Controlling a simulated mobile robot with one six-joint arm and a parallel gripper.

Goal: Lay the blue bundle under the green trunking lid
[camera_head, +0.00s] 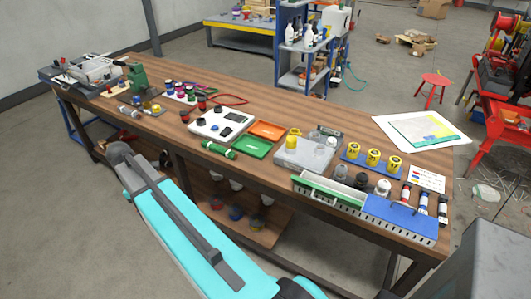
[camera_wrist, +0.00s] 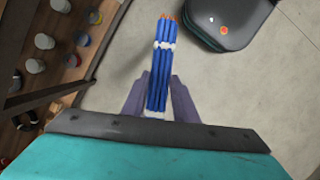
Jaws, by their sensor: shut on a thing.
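My gripper (camera_wrist: 157,98) is shut on the blue bundle (camera_wrist: 161,65), a sheaf of thin blue strands with white ties and orange tips. In the wrist view the bundle points away from my gripper, above the grey floor and clear of the bench. I cannot make out the bundle or my fingers in the head view. The white slotted trunking (camera_head: 315,194) runs along the front right edge of the bench. The green trunking lid (camera_head: 335,188) stands tilted up over its left part. A blue lid (camera_head: 400,218) lies over its right part.
Jars (camera_head: 360,181) stand just behind the trunking, with yellow-topped pots (camera_head: 372,157) farther back. Small bottles (camera_head: 423,202) stand at its right. A green tray (camera_head: 252,147) lies to the left. The wrist view shows the lower shelf (camera_wrist: 55,95) with several pots at left.

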